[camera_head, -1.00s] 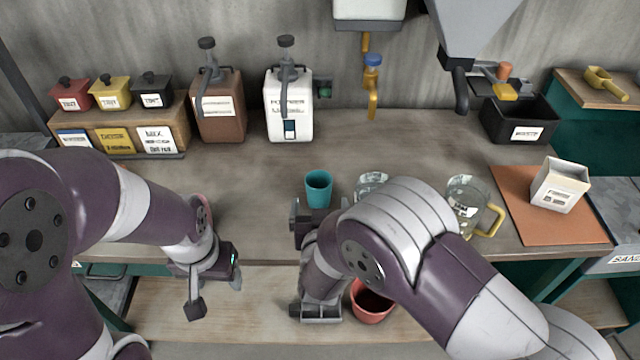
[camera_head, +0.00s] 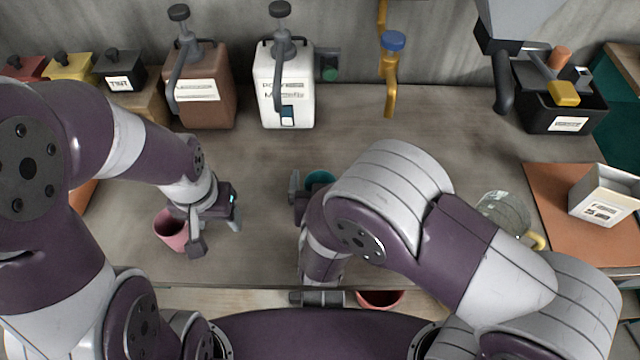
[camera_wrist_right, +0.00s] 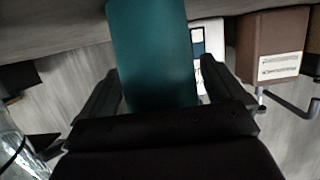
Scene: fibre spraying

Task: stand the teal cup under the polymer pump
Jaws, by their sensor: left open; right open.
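The teal cup (camera_head: 320,178) stands on the bench, mostly hidden in the head view by my right arm. In the right wrist view the teal cup (camera_wrist_right: 155,55) sits between the two open fingers of my right gripper (camera_wrist_right: 160,88); contact cannot be told. In the head view the right gripper (camera_head: 306,190) is at the cup, one finger hidden. The polymer pump (camera_head: 284,92) is a white labelled container with a grey pump head, at the back beyond the cup. My left gripper (camera_head: 217,232) is open and empty, beside a pink cup (camera_head: 171,230).
A brown pump container (camera_head: 205,95) stands left of the polymer pump. A blue-capped yellow tap (camera_head: 390,75) is to its right. A glass jug (camera_head: 503,213) stands right of my right arm. The bench between cup and pump is clear.

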